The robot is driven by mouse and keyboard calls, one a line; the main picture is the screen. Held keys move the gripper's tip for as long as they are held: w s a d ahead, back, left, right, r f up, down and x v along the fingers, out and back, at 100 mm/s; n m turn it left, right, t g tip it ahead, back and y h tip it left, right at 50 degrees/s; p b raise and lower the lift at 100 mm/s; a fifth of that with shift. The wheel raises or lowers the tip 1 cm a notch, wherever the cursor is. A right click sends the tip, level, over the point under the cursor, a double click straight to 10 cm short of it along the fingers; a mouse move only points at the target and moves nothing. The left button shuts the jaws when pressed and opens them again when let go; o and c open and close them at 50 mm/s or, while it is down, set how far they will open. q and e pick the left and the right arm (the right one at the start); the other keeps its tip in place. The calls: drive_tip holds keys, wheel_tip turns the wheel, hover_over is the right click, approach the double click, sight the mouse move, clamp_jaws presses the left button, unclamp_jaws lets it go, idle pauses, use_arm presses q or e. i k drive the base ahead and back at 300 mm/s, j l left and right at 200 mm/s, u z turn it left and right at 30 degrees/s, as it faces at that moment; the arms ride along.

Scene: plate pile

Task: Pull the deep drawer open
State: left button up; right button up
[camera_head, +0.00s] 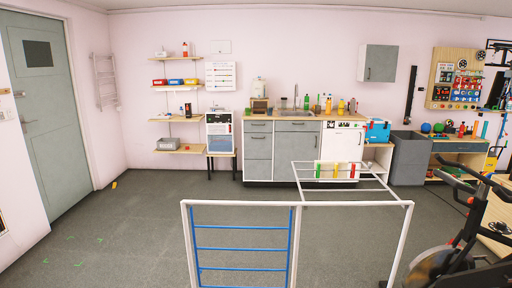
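A grey kitchen unit with a wooden worktop stands against the far wall. Its left column has a shallow top drawer (258,127) and taller fronts below, a middle front (258,146) and a lower front (258,170). These look like deep drawers, but which one is the deep drawer I cannot tell. All these fronts look closed, flush with the unit. To their right are another shallow drawer front (297,126) and a grey door (297,146). Neither of my grippers is in view.
A white frame with blue bars (243,250) stands close in front, with a white rack (345,180) reaching back toward the unit. An exercise bike (465,235) is at the right.

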sight(257, 146)
drive_tip(key=j+u, duration=0.4)
drive_tip(key=i+j+u, duration=0.1)
drive_tip(key=j+u, duration=0.3)
drive_tip(key=i+j+u, duration=0.25)
drive_tip(key=i+j, duration=0.3)
drive_tip(key=j, duration=0.25)
drive_tip(key=i+j+u, duration=0.25)
drive_tip(key=i+j, duration=0.4)
drive_tip(key=i+l+z, duration=0.1)
drive_tip(key=i+z, duration=0.25)
drive_tip(key=i, duration=0.2)
drive_tip(key=i+z, duration=0.35)
drive_tip(key=i, duration=0.2)
drive_tip(key=i+j+z, duration=0.35)
drive_tip(key=i, duration=0.2)
drive_tip(key=i+z, duration=0.2)
drive_tip(key=i, duration=0.55)
drive_tip(key=i+z, duration=0.2)
drive_tip(key=i, duration=0.55)
drive_tip(key=i+j+z, duration=0.2)
drive_tip(key=i, duration=0.5)
